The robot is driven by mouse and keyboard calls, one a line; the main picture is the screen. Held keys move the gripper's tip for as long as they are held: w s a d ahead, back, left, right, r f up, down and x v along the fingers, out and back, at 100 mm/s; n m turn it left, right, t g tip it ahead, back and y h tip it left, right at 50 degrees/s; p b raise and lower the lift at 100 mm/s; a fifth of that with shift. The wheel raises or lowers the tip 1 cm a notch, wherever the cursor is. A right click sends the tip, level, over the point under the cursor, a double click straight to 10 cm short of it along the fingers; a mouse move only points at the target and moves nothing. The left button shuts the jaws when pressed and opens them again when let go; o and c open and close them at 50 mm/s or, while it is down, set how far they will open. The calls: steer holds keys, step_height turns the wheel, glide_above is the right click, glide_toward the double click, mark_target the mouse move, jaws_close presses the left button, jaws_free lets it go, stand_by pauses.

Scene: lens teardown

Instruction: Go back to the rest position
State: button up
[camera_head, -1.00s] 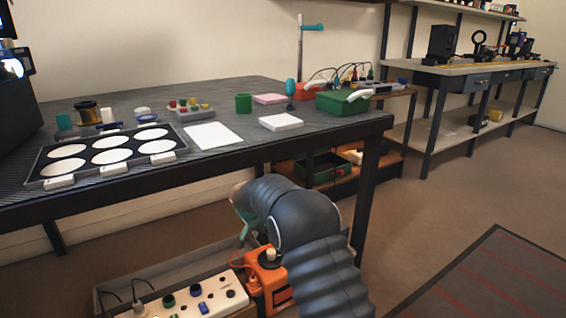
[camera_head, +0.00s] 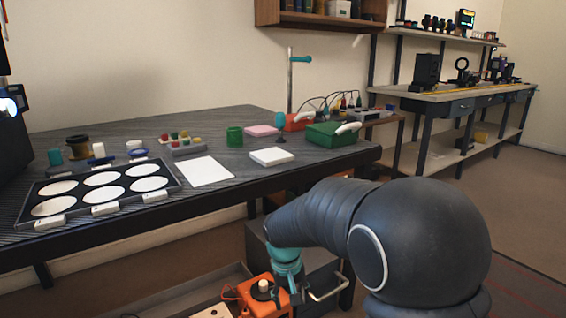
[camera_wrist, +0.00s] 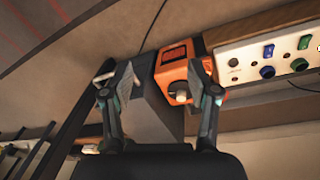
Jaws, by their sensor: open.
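My gripper (camera_wrist: 160,100) shows in the wrist view with its two dark fingers spread apart and nothing between them. Behind the fingers are an orange device (camera_wrist: 178,68) with a pale knob and a dark grey box. In the head view my arm reaches down in front of the workbench, and its teal wrist hangs just above the orange device (camera_head: 268,294). The fingertips are hard to make out there.
A panel with coloured knobs (camera_wrist: 270,50) lies beside the orange device. Open floor (camera_head: 525,190) is at the right.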

steer(key=s+d+r+t+p, duration=0.1)
steer(key=s+d+r+p, duration=0.1)
steer(key=s+d+r, duration=0.2)
steer(key=s+d+r+m+t+p, duration=0.1)
steer(key=s+d+r, duration=0.4)
steer(key=s+r, duration=0.6)
steer(key=s+d+r+m+t+y+p, duration=0.1)
steer(key=s+d+r+t+p, duration=0.1)
steer(key=s+d+r+p, duration=0.2)
steer(key=s+r, duration=0.3)
steer(key=s, duration=0.2)
steer(key=shift+d+r+t+p, duration=0.15)
steer(key=shift+d+t+p, duration=0.15)
steer(key=shift+d+t, duration=0.1)
